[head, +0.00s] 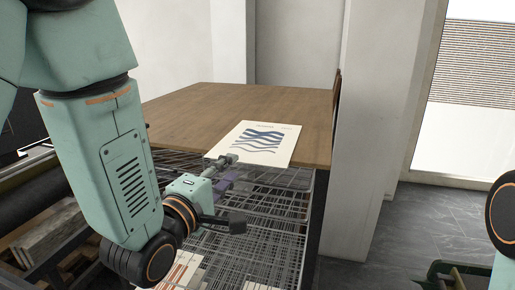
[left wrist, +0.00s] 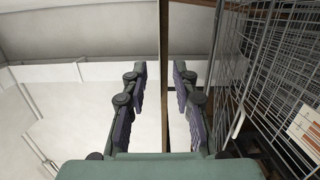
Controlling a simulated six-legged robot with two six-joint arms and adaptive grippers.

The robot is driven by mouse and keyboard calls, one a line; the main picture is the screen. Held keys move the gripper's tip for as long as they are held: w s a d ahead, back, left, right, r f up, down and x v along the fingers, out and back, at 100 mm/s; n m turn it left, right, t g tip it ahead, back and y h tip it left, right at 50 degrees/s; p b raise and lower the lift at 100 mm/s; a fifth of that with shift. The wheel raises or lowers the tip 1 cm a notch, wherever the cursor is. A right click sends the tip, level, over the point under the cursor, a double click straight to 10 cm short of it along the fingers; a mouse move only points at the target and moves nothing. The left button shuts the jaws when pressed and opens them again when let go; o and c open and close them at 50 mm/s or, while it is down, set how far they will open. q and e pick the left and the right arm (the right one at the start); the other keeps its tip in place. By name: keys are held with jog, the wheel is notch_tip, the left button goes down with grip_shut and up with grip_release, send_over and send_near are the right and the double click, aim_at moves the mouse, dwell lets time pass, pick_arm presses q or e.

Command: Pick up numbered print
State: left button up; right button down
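The print (head: 258,142), a white sheet with dark blue wavy lines, lies flat on the wooden tabletop (head: 200,112), at its front edge above a wire rack. Any number on it is too small to read. My left gripper (head: 226,170) is at the table's front edge, just in front of the print's near left corner. In the left wrist view my left gripper (left wrist: 160,92) has its two dark pads apart, with a brown edge strip showing between them. I cannot tell whether the print lies between the pads. My right gripper is out of view.
The wire drying rack (head: 265,215) stands below the tabletop and also shows in the left wrist view (left wrist: 285,75). More prints (head: 182,268) lie lower in it. A white pillar (head: 378,130) stands right of the table.

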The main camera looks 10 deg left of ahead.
aim_at(243, 160)
pick_arm(q)
jog(key=w, duration=0.1)
jog(key=w+d+p, duration=0.1)
jog(key=w, duration=0.3)
jog(key=shift+d+r+p, duration=0.1)
jog(key=shift+d+p, duration=0.2)
jog(key=shift+d, duration=0.05)
jog(key=shift+w+a, duration=0.2)
jog(key=shift+w, duration=0.05)
jog(key=shift+s+d, duration=0.1)
jog(key=shift+d, duration=0.15)
jog(key=shift+c, duration=0.5)
jog(key=shift+s+d, duration=0.15)
jog(key=shift+s, duration=0.05)
jog(key=shift+c, duration=2.2)
jog(key=shift+w+a, duration=0.25)
jog(key=shift+a, duration=0.05)
grip_shut()
